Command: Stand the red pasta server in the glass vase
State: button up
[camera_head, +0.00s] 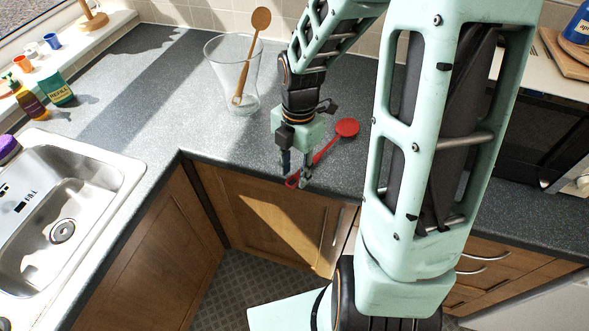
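The red pasta server (346,128) lies on the grey worktop near its front edge. Its round head points to the back right and its handle runs down to the front left, toward the edge. My gripper (295,173) points down over the handle end, its fingers apart with red showing between them. I cannot tell whether either finger touches the handle. The clear glass vase (218,76) stands upright on the worktop, behind and left of my gripper. A wooden spoon (247,55) leans in it, its head above the rim.
A metal sink (110,159) is at the left, with a soap bottle (29,101) and a green bottle (56,89) behind it. Small cups (53,41) stand on the sill. A dark oven (540,135) is at the right. Worktop between vase and sink is clear.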

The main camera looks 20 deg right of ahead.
jog(key=r, duration=0.8)
jog(key=r+p, duration=0.1)
jog(key=r, duration=0.3)
jog(key=shift+w+d+r, duration=0.15)
jog(key=shift+w+d, duration=0.05)
jog(key=shift+d, duration=0.1)
jog(key=shift+w, duration=0.1)
